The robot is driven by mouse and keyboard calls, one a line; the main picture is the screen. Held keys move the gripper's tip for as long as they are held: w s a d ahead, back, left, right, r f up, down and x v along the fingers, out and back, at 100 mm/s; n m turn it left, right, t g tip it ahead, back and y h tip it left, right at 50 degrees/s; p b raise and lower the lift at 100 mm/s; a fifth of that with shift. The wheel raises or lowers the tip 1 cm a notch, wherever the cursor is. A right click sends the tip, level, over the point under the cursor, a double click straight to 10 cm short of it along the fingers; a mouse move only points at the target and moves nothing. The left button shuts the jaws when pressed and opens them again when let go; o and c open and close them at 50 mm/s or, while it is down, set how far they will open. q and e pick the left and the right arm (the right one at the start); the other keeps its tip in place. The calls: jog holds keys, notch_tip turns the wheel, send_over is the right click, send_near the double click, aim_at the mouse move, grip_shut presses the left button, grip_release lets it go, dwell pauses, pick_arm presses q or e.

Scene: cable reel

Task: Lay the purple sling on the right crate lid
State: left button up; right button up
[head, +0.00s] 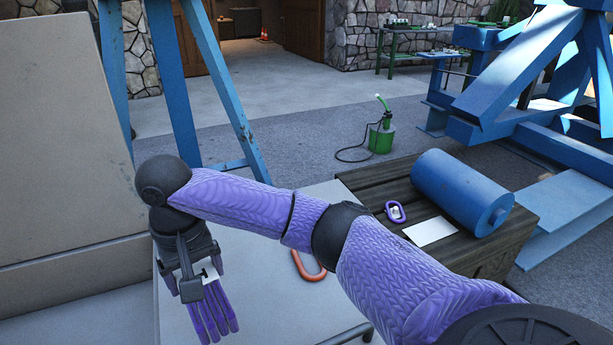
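A small purple loop with a white tag, which looks like the purple sling (389,211), lies on the dark slatted lid of the right crate (362,183). My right arm comes in from the lower right and crosses the view. Its gripper (212,318) is at the lower left, pointing down over a pale grey table top, well apart from the purple loop. Purple finger-like strips extend below its black body, with a small white piece between. I cannot tell whether they are spread, closed or holding anything. My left gripper is not in view.
A blue cylinder (455,190) and a white sheet (430,231) lie on the same lid, right of the loop. An orange loop (311,270) lies on the pale table top (255,262), partly hidden by my arm. Blue ladder-like legs (215,75) stand behind.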

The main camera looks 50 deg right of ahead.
jog(key=w+d+p, duration=0.1)
jog(key=w+d+m+p, duration=0.1)
jog(key=d, duration=0.1)
jog(key=shift+w+d, duration=0.1)
jog(key=shift+m, duration=0.5)
jog(key=f+b, duration=0.1)
jog(key=f, duration=0.2)
jog(key=d+f+b, duration=0.1)
jog(key=f+b, duration=0.1)
jog(key=f, duration=0.2)
jog(key=f+b, duration=0.1)
jog(key=f, duration=0.3)
jog(key=shift+w+d+f+b, duration=0.25)
jog(key=shift+b, duration=0.15)
jog(key=shift+r, duration=0.2)
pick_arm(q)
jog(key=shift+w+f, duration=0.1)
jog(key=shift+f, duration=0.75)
pick_arm(e)
jog(key=o, duration=1.2)
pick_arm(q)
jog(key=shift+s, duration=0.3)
pick_arm(e)
jog(key=shift+o, duration=0.6)
